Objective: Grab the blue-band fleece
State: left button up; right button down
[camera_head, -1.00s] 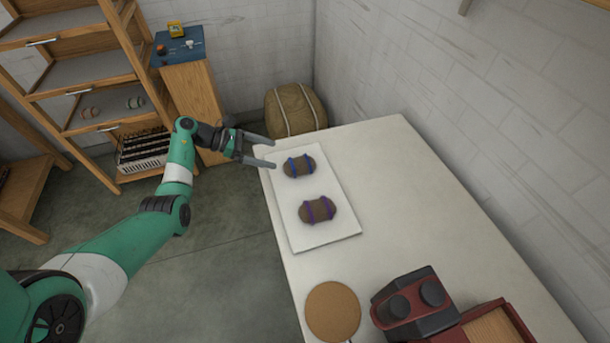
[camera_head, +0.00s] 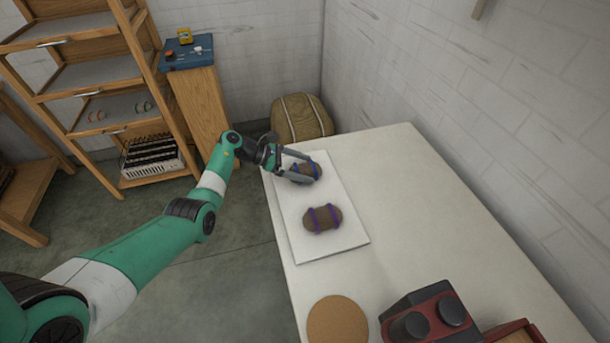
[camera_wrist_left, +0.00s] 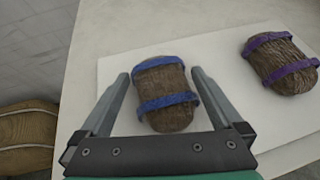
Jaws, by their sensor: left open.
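The blue-band fleece (camera_head: 308,171) is a brown skein with two blue bands, lying on a white board (camera_head: 343,242) on the table. In the left wrist view the blue-band fleece (camera_wrist_left: 164,92) lies between the two open fingers of my left gripper (camera_wrist_left: 161,92). The gripper also shows in the head view (camera_head: 302,167), where its fingers partly hide the fleece. A brown fleece with purple bands (camera_head: 322,218) lies nearer on the same board, clear of the gripper; it is at upper right in the wrist view (camera_wrist_left: 280,62). My right gripper does not show.
A round cork mat (camera_head: 338,321) and a red and black device (camera_head: 430,316) are at the table's near end. The table (camera_head: 420,210) right of the board is clear. A tan sack (camera_head: 301,118) stands beyond the far edge.

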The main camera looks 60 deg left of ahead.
aim_at(305, 168)
pick_arm(q)
jog(key=shift+w+d+f, duration=0.1)
jog(key=shift+w, duration=0.15)
jog(key=c, duration=1.1)
jog(key=r+p, duration=0.1)
jog(key=r, duration=0.1)
jog(key=r+p, duration=0.2)
jog(key=shift+s+d+r, duration=0.15)
jog(key=shift+d, duration=0.05)
jog(key=d+r+p, duration=0.1)
jog(key=r, duration=0.1)
jog(key=s+d+r+p, duration=0.1)
jog(key=d+r+p, duration=0.1)
jog(key=s+d+r+p, duration=0.1)
jog(key=p, duration=0.1)
jog(key=shift+s+d+r, duration=0.1)
jog(key=shift+d+r, duration=0.1)
jog(key=shift+r, duration=0.2)
jog(key=s+d+r, duration=0.1)
jog(key=d, duration=0.1)
jog(key=s+d+r+p, duration=0.1)
jog(key=d, duration=0.2)
jog(key=s+d+r+p, duration=0.1)
jog(key=s+d, duration=0.1)
jog(key=shift+d, duration=0.35)
